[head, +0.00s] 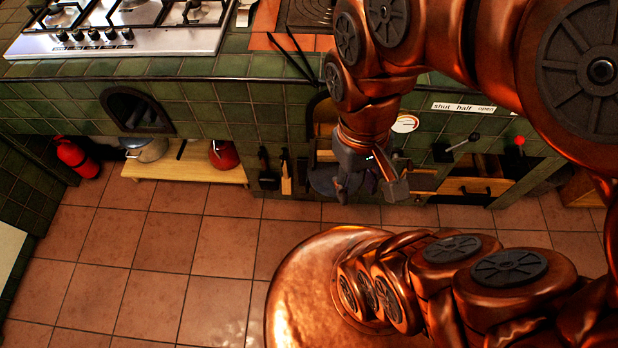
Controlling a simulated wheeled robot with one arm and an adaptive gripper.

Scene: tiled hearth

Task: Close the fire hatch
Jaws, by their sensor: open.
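My gripper (369,187) is open and empty, pointing down in front of the green tiled hearth front. Behind it is an arched opening (322,113) in the tiles, partly hidden by my arm. Below that opening a dark, rounded plate (322,181) shows beside the left finger; it may be the fire hatch hanging open, but I cannot tell surely. Whether the gripper touches it is not clear. Another dark arched recess (137,110) is in the tiles at left. A label (463,107) reads "shut half open", above a lever with a dark knob (474,137).
A gas hob (120,38) is on the counter. A low wooden shelf (185,165) holds a pot (147,149) and a red kettle (222,154). A red extinguisher (76,157) stands at left. Small tools (286,172) hang near my gripper. The tiled floor (150,245) is clear at left.

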